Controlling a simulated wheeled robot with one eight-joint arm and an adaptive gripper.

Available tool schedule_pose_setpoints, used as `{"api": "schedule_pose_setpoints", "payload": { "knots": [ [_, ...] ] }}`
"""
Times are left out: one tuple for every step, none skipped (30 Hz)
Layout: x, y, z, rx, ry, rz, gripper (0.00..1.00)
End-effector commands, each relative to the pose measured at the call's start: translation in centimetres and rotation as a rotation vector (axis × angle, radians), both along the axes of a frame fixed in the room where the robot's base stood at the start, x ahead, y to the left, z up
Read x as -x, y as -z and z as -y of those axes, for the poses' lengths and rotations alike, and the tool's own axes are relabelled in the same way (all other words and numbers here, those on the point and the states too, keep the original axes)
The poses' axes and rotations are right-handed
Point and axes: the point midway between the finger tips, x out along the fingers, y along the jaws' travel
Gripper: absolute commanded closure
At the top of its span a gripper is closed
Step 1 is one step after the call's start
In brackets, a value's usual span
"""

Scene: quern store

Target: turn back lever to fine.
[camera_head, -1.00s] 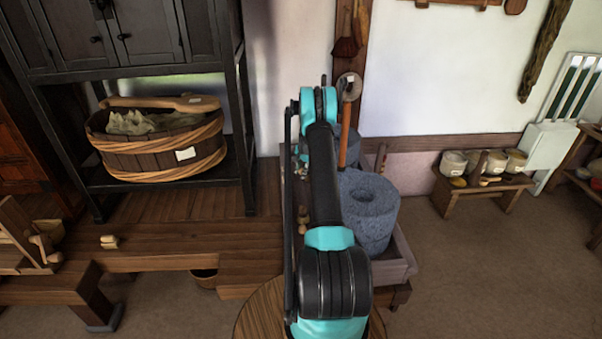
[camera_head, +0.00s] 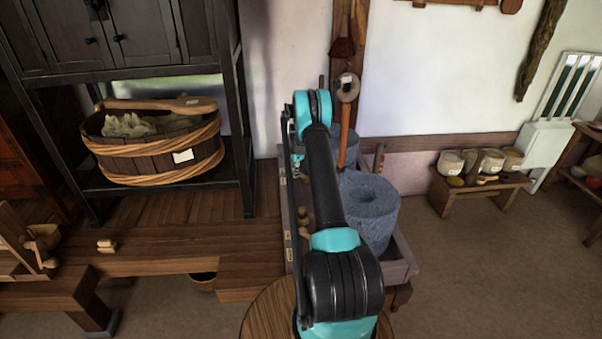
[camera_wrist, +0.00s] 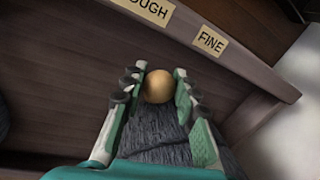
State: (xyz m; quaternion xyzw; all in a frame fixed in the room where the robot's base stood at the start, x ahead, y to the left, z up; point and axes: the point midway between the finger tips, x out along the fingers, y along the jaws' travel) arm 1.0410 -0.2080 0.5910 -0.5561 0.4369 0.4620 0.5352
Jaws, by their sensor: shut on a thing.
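The back lever's round golden knob (camera_wrist: 158,87) sits between the two fingers of my gripper (camera_wrist: 159,77) in the wrist view. The fingers are shut on the knob from both sides. Behind it, on a dark wooden rail (camera_wrist: 190,75), are a brass plate reading FINE (camera_wrist: 210,41) on the right and a partly cut-off plate ending in "OUGH" (camera_wrist: 150,9) on the left. The knob lies below the gap between the plates. The lever's shaft is hidden.
A rough grey millstone (camera_head: 369,213) stands in the wooden frame (camera_head: 401,262) just right of my arm. An orange-brown upright handle (camera_head: 343,138) rises behind. Left are a dark cabinet (camera_head: 233,110) and a wooden tub (camera_head: 150,157). Open floor (camera_head: 480,270) lies to the right.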

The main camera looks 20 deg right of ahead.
Motion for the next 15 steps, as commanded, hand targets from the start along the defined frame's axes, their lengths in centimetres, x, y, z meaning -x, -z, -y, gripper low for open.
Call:
{"api": "schedule_pose_setpoints", "payload": {
  "knots": [
    [-0.4, 0.0, -0.2, 0.0, 0.04, 0.001, 1.0],
    [-0.6, 0.0, -0.3, 0.0, 0.066, 0.001, 1.0],
    [-0.9, 0.0, -0.3, 0.0, 0.102, 0.001, 1.0],
    [-1.0, 0.0, -0.4, 0.001, 0.127, 0.001, 1.0],
    [-1.2, 0.0, -0.4, 0.0, 0.153, 0.001, 1.0],
    [-1.5, 0.0, -0.4, 0.0, 0.186, 0.001, 1.0],
    [-1.6, 0.0, -0.4, 0.0, 0.209, 0.001, 1.0],
    [-1.8, 0.0, -0.4, 0.0, 0.232, 0.001, 1.0],
    [-1.9, 0.0, -0.4, 0.001, 0.261, 0.001, 1.0],
    [-2.0, 0.0, -0.5, 0.001, 0.282, 0.001, 1.0],
    [-2.1, 0.0, -0.5, 0.0, 0.302, 0.001, 1.0],
    [-2.2, 0.0, -0.5, 0.0, 0.325, 0.001, 1.0],
    [-2.3, 0.0, -0.5, 0.0, 0.342, 0.001, 1.0],
    [-2.4, 0.0, -0.5, 0.0, 0.359, 0.001, 1.0],
    [-2.4, 0.0, -0.5, 0.001, 0.377, 0.001, 1.0]
  ]
}}
